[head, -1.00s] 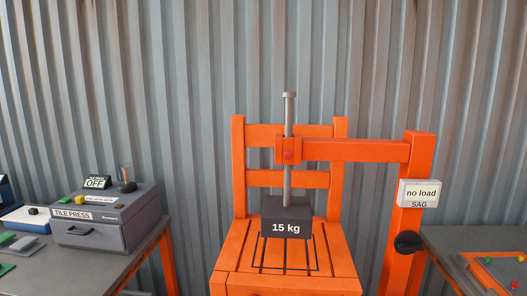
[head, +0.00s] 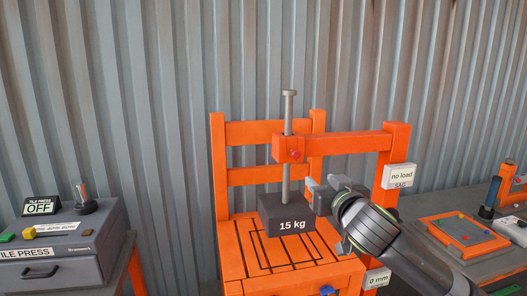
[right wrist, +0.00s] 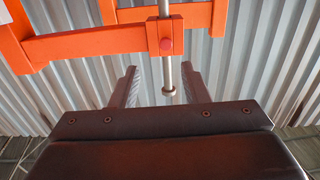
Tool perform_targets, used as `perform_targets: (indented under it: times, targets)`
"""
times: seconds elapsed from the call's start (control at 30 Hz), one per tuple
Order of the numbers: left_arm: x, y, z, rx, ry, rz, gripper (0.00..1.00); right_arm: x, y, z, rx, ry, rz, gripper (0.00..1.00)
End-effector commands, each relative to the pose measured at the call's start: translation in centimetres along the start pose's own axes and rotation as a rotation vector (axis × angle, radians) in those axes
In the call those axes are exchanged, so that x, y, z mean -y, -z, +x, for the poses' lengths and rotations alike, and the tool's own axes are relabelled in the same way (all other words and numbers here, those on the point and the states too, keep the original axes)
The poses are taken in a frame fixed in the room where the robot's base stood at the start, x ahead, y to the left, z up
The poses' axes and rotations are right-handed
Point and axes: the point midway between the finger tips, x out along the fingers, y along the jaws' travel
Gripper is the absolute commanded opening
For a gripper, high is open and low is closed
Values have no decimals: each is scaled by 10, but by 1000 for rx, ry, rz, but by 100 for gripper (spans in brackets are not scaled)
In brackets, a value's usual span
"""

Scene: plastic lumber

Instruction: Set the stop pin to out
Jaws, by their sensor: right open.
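The stop pin appears to be the small red knob (head: 295,154) on the front of the orange guide block (head: 281,148). I cannot tell from its look whether it is in or out. The grey rod (head: 288,113) passes through the block, above the dark 15 kg weight (head: 286,217) over the orange seat. My right gripper (head: 320,190) is right of the weight and below the beam. My left gripper is not in view.
The orange beam (head: 345,145) runs right from the block to a post with a "no load" sag display (head: 400,177). A "0 mm" display (head: 377,279) is low on the right. A tile press (head: 50,245) reading OFF stands left. A workbench with an orange-framed board (head: 463,232) is right.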

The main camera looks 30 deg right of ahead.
Motion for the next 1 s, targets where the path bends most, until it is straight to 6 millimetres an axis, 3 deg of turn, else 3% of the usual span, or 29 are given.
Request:
perform_targets:
  times: [0.1, 0.27, 0.5, 1.0]
  targets:
    - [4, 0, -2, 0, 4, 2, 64, 5, 16, -10, -28, 11, 2, 42]
    - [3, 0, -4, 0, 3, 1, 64, 6, 18, -2, -30, 11, 6, 42]
    - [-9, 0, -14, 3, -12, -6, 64, 7, 20, 36, -28, 12, 8, 42]
    - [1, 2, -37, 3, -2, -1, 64, 8, 23, 116, -28, 12, 5, 42]
